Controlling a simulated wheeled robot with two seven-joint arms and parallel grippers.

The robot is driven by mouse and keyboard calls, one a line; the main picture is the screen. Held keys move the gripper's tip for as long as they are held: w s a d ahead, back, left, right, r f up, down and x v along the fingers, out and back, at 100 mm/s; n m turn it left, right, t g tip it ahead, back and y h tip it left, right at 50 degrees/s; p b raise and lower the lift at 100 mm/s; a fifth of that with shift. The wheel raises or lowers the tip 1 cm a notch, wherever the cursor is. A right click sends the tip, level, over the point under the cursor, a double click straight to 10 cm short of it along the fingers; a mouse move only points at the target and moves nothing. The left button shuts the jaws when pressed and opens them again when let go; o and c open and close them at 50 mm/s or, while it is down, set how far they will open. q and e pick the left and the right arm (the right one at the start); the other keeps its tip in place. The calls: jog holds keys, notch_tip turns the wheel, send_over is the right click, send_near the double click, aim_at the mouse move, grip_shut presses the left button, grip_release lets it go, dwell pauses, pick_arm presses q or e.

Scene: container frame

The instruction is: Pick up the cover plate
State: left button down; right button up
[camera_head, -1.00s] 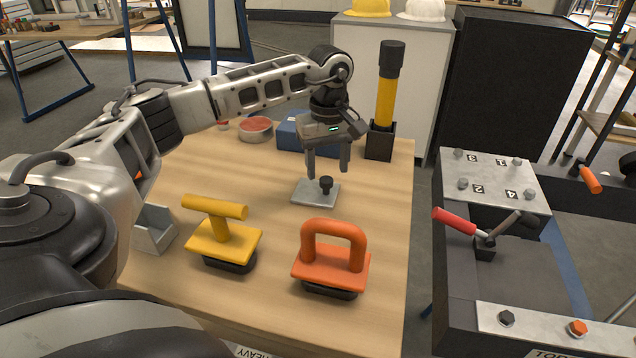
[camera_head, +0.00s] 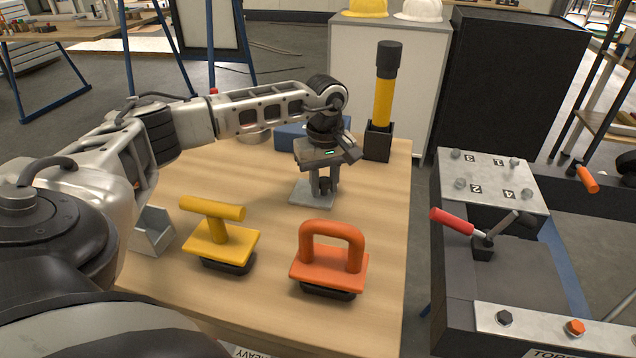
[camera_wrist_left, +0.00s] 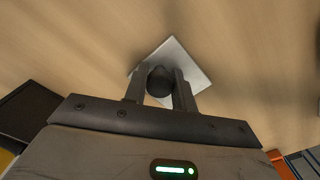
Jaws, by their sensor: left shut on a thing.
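The cover plate (camera_head: 303,196) is a flat grey metal square with a black knob, lying on the wooden table in the head view. It also shows in the left wrist view (camera_wrist_left: 193,60), with its black knob (camera_wrist_left: 160,80) between the fingers. My left gripper (camera_head: 324,190) points down over the plate and is shut on the knob. In the left wrist view the fingers (camera_wrist_left: 160,88) sit on both sides of the knob. The plate appears to rest on the table. My right gripper is not in view.
A yellow-handled tool (camera_head: 221,240) and an orange-handled tool (camera_head: 329,262) stand on the table's near side. A blue box (camera_head: 290,137) and a black holder (camera_head: 378,142) with a yellow-and-black cylinder are behind. A grey fixture with a numbered plate (camera_head: 485,180) is to the right.

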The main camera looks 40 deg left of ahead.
aim_at(325, 180)
pick_arm(q)
jog(key=shift+r, duration=0.1)
jog(key=shift+r, duration=0.5)
notch_tip(325, 180, up, 2)
jog(key=shift+r, duration=0.2)
jog(key=s+d+r, duration=0.9)
jog(key=d, duration=0.1)
jog(key=shift+s+d+r, duration=0.15)
jog(key=shift+s+r, duration=0.1)
jog(key=c, duration=2)
grip_release()
